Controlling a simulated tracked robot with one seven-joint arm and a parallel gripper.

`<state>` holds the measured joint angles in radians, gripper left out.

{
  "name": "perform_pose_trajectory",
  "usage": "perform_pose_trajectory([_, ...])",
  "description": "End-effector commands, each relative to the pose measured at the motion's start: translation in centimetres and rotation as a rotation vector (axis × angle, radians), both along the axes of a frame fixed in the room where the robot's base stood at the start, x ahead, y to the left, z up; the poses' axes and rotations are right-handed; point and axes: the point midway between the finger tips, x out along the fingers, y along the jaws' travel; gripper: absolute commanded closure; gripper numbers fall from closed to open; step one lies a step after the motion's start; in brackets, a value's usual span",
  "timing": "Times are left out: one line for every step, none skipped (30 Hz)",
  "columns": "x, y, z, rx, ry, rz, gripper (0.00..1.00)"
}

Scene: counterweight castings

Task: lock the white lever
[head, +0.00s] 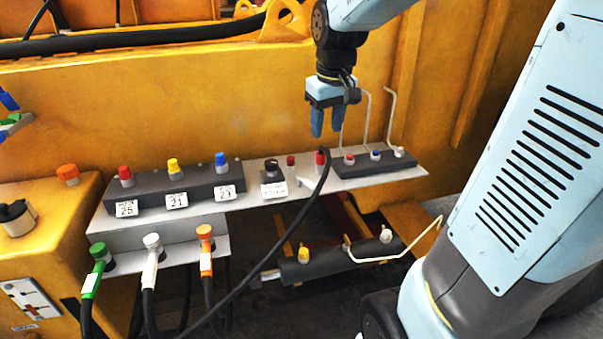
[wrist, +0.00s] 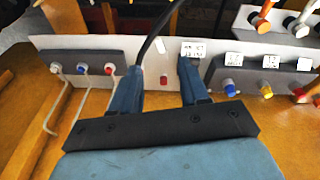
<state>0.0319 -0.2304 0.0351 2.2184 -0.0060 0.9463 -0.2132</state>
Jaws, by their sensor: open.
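A dark block (head: 375,162) at the right end of the grey shelf carries a red, a blue and a white knob, each by a thin pale wire lever. The white knob (head: 399,152) is rightmost; its wire lever (head: 389,120) stands upright, bent at the top. In the wrist view the white knob (wrist: 56,68) is at the far left, with pale levers (wrist: 65,105) beside the block. My gripper (head: 325,136) is open and empty, fingers down, above the shelf and left of the levers. In the wrist view its fingers (wrist: 160,68) are apart, away from the block.
A black hose (head: 318,185) rises to a red-ended fitting beside the block, close below my gripper. A block with red, yellow and blue ports (head: 175,186) sits left. Below are green, white and orange hose couplings (head: 151,246) and a dark cylinder (head: 345,262) with a bent pale rod.

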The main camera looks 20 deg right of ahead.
Motion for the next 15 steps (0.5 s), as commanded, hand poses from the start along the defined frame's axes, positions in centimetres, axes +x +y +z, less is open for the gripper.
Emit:
perform_pose_trajectory([1.4, 0.0, -0.8, -0.002, 0.026, 0.013, 0.55])
perform_pose_trajectory([2.1, -0.1, -1.2, -0.004, 0.040, 0.024, 0.55])
perform_pose_trajectory([3.1, -0.1, -1.7, -0.005, 0.056, 0.036, 0.55])
perform_pose_trajectory([3.8, -0.1, -2.2, -0.006, 0.069, 0.047, 0.55])
perform_pose_trajectory([4.5, -0.1, -2.6, -0.007, 0.082, 0.057, 0.55])
perform_pose_trajectory([5.5, -0.1, -3.2, -0.007, 0.098, 0.069, 0.55])
perform_pose_trajectory([6.2, -0.1, -3.8, -0.008, 0.110, 0.079, 0.55])
perform_pose_trajectory([6.8, -0.1, -4.2, -0.008, 0.121, 0.089, 0.55])
perform_pose_trajectory([7.6, -0.1, -4.9, -0.008, 0.136, 0.100, 0.55])
perform_pose_trajectory([8.2, -0.1, -5.3, -0.008, 0.146, 0.108, 0.55])
perform_pose_trajectory([8.7, -0.1, -5.8, -0.008, 0.156, 0.117, 0.55])
perform_pose_trajectory([9.3, -0.1, -6.3, -0.007, 0.168, 0.125, 0.55])
perform_pose_trajectory([9.8, -0.1, -6.7, -0.006, 0.174, 0.131, 0.55])
perform_pose_trajectory([10.1, -0.1, -7.0, -0.006, 0.182, 0.137, 0.55])
perform_pose_trajectory([10.5, -0.1, -7.4, -0.006, 0.189, 0.144, 0.55])
